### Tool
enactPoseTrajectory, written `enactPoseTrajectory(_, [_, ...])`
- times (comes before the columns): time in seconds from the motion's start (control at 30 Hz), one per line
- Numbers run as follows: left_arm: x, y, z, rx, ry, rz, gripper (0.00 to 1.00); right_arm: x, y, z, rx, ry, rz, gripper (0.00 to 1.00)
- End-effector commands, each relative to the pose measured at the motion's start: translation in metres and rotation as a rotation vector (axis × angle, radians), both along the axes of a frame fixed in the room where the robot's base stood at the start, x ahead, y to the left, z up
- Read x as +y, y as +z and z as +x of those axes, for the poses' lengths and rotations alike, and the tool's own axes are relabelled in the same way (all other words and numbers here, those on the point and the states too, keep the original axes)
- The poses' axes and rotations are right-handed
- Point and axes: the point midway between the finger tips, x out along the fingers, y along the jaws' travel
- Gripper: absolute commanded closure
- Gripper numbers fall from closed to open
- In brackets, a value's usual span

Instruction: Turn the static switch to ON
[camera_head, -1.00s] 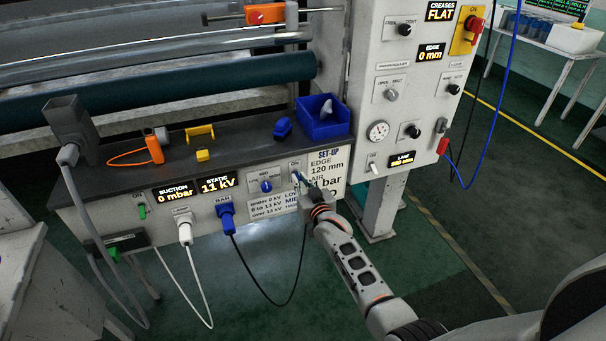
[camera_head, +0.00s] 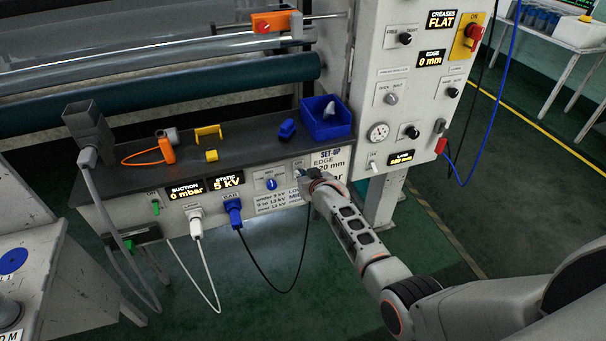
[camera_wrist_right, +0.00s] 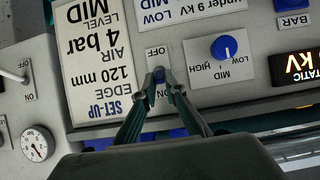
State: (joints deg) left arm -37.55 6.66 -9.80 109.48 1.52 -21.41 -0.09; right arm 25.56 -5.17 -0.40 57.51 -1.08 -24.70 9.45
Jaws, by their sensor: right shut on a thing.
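The static switch (camera_wrist_right: 158,74) is a small lever on the front panel, between an OFF label and an ON label in the upside-down right wrist view. My right gripper (camera_wrist_right: 160,78) is shut on its lever, with fingertips on either side. The fingers partly hide the lever, so I cannot tell its exact angle. In the head view my right gripper (camera_head: 304,176) covers the switch, just right of the blue level knob (camera_head: 271,184). The STATIC display (camera_head: 228,181) reads 5 kV. My left gripper is not in view.
A blue plug (camera_head: 233,207) and a white plug (camera_head: 196,222) with hanging cables are left of the knob. A blue bin (camera_head: 327,124) stands on the shelf above. The white control cabinet (camera_head: 410,110) rises to the right.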

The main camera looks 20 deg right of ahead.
Motion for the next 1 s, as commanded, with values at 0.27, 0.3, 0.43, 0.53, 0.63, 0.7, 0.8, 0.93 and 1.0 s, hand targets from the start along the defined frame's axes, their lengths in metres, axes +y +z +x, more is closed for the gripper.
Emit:
enactPoseTrajectory(0.27, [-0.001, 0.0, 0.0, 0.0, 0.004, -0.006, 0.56, 0.0, -0.003, -0.002, 0.009, 0.0, -0.001, 1.0])
enactPoseTrajectory(0.3, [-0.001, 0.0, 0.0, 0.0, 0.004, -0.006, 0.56, 0.0, -0.003, -0.002, 0.009, 0.001, -0.002, 1.0])
enactPoseTrajectory(0.43, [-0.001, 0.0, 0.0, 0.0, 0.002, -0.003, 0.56, 0.0, -0.003, -0.002, 0.008, 0.001, -0.002, 0.72])
enactPoseTrajectory(0.53, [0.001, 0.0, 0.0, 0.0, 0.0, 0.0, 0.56, 0.0, -0.002, -0.001, 0.006, 0.0, -0.001, 0.72])
enactPoseTrajectory(0.63, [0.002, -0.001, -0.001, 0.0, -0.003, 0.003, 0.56, 0.0, -0.001, -0.001, 0.004, 0.0, -0.001, 0.72])
enactPoseTrajectory(0.7, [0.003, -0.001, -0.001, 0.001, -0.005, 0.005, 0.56, 0.0, -0.001, 0.0, 0.003, 0.0, -0.001, 0.72])
enactPoseTrajectory(0.8, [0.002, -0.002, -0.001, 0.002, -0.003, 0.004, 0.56, 0.0, 0.0, -0.001, 0.003, 0.0, -0.001, 0.72])
enactPoseTrajectory(0.93, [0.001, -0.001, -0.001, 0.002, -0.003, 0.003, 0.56, 0.0, 0.002, -0.007, 0.003, 0.0, -0.001, 0.72])
enactPoseTrajectory(1.0, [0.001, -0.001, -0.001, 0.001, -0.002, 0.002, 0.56, 0.0, 0.005, -0.012, 0.002, 0.0, -0.001, 0.72])
